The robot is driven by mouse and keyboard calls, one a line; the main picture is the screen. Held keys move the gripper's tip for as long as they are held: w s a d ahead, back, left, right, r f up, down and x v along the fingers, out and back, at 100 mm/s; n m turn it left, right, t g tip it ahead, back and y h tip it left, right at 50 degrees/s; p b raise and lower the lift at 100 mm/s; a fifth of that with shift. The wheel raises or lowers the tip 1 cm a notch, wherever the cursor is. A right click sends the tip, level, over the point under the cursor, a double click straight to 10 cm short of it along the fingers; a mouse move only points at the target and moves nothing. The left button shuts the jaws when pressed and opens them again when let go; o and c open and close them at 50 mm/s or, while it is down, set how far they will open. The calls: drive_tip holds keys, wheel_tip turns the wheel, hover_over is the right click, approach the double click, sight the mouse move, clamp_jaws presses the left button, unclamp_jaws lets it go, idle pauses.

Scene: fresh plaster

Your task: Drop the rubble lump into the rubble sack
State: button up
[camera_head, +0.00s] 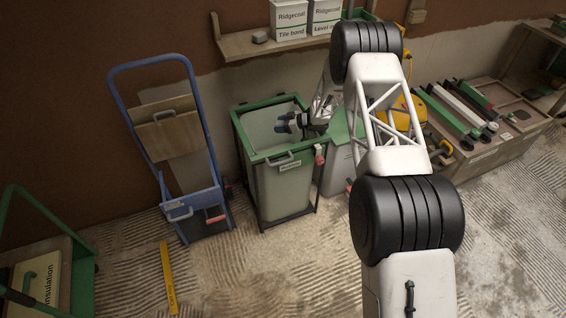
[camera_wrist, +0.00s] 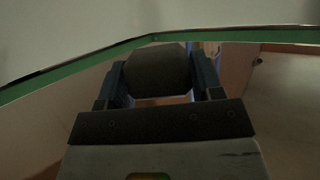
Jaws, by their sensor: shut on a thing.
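The rubble sack (camera_head: 285,192) is a pale, labelled bag in a dark upright stand with a green rim, open at the top. My gripper (camera_head: 283,124) reaches in from the right over its opening; the blue fingers appear inside the rim outline. In the wrist view my gripper (camera_wrist: 160,88) is shut on the rubble lump (camera_wrist: 158,68), a dark grey, rounded block between the two fingers. In the head view the lump is too small and shaded to make out clearly. A green rim (camera_wrist: 85,66) crosses the wrist view behind the lump.
A blue hand truck (camera_head: 190,198) stands left of the sack. A shelf (camera_head: 270,47) with white boxes is on the wall behind. A pale bin with a green lid (camera_head: 338,160) stands close right. A tool bench (camera_head: 490,155) is further right.

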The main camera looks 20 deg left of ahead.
drive_tip(key=o, duration=1.1)
drive_tip(key=shift+r, duration=1.05)
wheel_tip(320, 180, up, 4)
drive_tip(key=shift+r, duration=0.2)
drive_tip(key=shift+w+d+r+m+t+h, duration=0.7)
drive_tip(key=shift+w+d+m+t, duration=1)
drive_tip(key=shift+d, duration=2.85)
drive_tip(key=shift+w+d+r+m+t+h, duration=0.85)
drive_tip(key=shift+d+m+t, duration=1.35)
drive_tip(key=shift+d, duration=2.3)
drive_tip(key=shift+w+d+r+m+t+h, duration=0.45)
drive_tip(key=shift+w+d+m+t, duration=1.5)
drive_tip(key=shift+d, duration=2.6)
